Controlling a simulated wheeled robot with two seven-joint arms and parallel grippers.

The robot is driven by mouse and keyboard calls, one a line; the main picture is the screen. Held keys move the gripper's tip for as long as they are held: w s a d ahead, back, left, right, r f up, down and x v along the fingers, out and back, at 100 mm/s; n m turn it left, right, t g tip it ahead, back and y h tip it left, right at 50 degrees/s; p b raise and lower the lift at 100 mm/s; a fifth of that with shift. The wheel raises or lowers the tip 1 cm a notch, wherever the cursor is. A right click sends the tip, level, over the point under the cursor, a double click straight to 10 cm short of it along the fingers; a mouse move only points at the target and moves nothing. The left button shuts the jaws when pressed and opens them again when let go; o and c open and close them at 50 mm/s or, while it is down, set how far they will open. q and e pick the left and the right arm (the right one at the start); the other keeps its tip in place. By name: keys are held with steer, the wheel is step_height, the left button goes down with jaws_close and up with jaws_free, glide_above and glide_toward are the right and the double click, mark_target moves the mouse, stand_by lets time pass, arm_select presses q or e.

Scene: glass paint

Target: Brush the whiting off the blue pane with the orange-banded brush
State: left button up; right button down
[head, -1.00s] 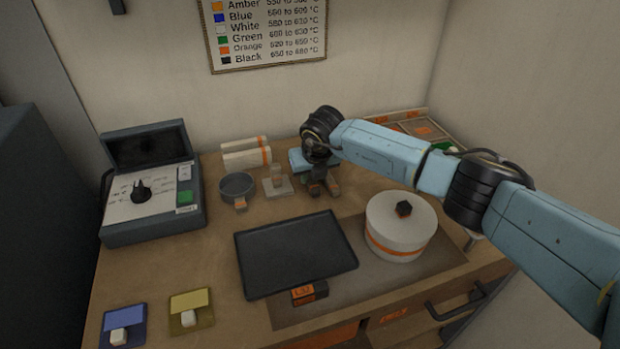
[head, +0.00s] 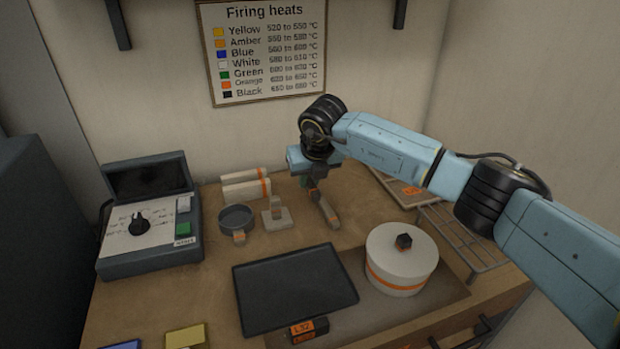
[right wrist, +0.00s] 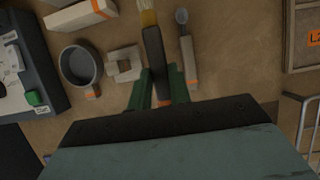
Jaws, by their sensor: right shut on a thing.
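My right gripper (head: 312,184) is over the back middle of the bench. In the right wrist view its green fingers (right wrist: 161,84) are shut on the dark handle of a brush (right wrist: 154,50) with pale yellow bristles. A bit of orange shows low on the handle, between the fingers. In the head view the brush is mostly hidden by the gripper. The blue pane (head: 122,345) shows only as a sliver at the bottom left edge, far from the gripper; its whiting is out of view. My left gripper is not in view.
A spoon-like tool (right wrist: 187,62) lies beside the brush. A notched block (head: 277,213), a small round pan (head: 237,218) and white boxes (head: 246,187) stand left of it. A black tray (head: 295,287), a lidded pot (head: 401,262) and a control box (head: 150,225) fill nearby room. A yellow pane (head: 185,337) lies front left.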

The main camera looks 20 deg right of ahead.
mark_target(310, 182)
stand_by(0.5)
step_height(310, 182, up, 11)
steer(key=p, duration=0.6)
